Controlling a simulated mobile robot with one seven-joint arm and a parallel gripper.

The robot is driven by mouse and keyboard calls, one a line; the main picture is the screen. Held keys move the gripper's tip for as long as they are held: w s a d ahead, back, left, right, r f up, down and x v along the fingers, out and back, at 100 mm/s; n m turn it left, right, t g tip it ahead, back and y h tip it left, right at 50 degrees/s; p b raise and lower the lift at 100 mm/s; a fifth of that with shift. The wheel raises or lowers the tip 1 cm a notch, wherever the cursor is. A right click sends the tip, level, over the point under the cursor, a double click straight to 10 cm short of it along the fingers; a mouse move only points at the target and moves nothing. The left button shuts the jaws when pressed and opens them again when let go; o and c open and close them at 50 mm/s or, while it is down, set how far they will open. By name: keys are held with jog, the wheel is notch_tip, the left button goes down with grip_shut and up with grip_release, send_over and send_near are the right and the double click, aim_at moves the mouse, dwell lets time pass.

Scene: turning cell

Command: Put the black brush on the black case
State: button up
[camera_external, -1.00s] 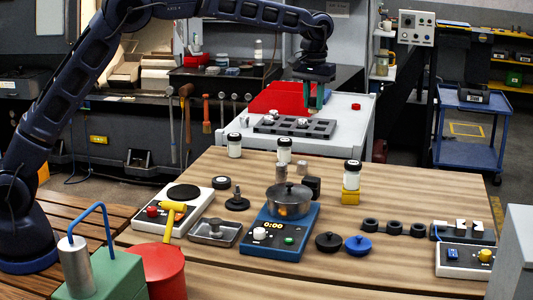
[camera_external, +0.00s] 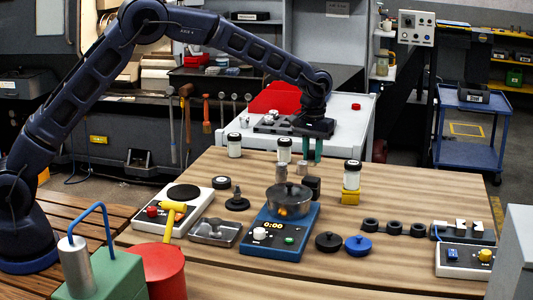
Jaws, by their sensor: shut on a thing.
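My gripper (camera_external: 312,160) points down over the far part of the wooden table, its two green fingers a little apart. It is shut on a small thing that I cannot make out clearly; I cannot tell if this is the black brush. A small black block-like thing (camera_external: 313,187) stands on the table below the fingers, behind the pot; it may be the black case, but I cannot tell. No brush shows clearly elsewhere.
A metal pot (camera_external: 289,197) sits on a blue scale-like unit (camera_external: 262,240). White jars with black lids (camera_external: 234,146) stand nearby, one on a yellow block (camera_external: 351,196). A dark tray (camera_external: 272,125) lies on the white bench behind.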

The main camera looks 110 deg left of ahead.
aim_at(312, 159)
jog(key=shift+f, duration=2)
jog(key=shift+f, duration=0.1)
jog(key=o, duration=1)
notch_tip(312, 159, up, 12)
jog(key=shift+r, duration=0.1)
